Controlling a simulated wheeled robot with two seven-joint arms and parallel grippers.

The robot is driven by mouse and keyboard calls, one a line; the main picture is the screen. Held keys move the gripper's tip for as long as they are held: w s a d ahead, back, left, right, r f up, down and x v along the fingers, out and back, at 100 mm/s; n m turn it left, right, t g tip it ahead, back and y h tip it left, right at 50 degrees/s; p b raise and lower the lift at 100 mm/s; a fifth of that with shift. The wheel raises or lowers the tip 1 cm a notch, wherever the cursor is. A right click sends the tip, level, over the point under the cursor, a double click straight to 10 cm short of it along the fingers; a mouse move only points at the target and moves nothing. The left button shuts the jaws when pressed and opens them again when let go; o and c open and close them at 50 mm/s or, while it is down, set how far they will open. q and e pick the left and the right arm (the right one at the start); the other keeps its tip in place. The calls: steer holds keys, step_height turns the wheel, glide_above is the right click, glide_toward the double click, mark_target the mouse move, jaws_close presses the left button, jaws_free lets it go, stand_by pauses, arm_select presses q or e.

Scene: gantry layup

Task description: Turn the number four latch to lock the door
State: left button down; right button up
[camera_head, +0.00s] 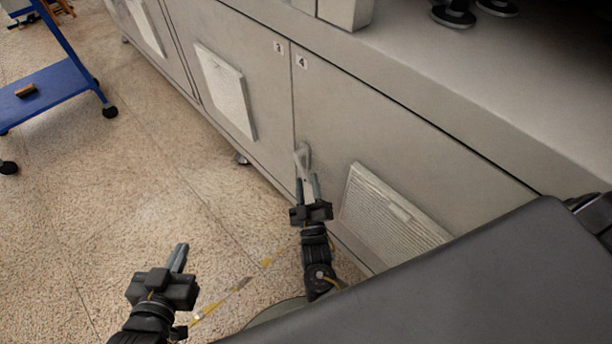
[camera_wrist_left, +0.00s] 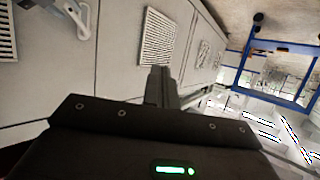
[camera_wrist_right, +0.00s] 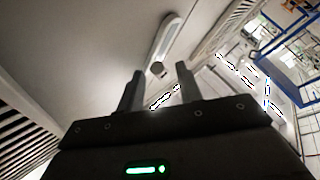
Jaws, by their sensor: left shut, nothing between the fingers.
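The number four latch (camera_head: 303,157) is a light grey handle on the left edge of the door marked 4 (camera_head: 345,135). In the right wrist view the latch (camera_wrist_right: 165,38) lies lengthwise ahead of the fingers. My right gripper (camera_head: 309,183) is open just below the latch, with its fingers apart and pointing at it. No contact is clear. My left gripper (camera_head: 180,258) is shut and empty, low over the floor at the left, away from the doors. In the left wrist view its fingers (camera_wrist_left: 160,85) are together, and a latch (camera_wrist_left: 77,15) shows at the upper left.
Door 3 (camera_head: 265,80) with a vent panel (camera_head: 228,90) is left of door 4. Another vent panel (camera_head: 392,212) is on door 4, right of my right gripper. A blue cart (camera_head: 60,90) stands at the upper left. The speckled floor (camera_head: 150,180) between is clear.

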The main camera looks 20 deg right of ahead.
steer(key=v, duration=0.8)
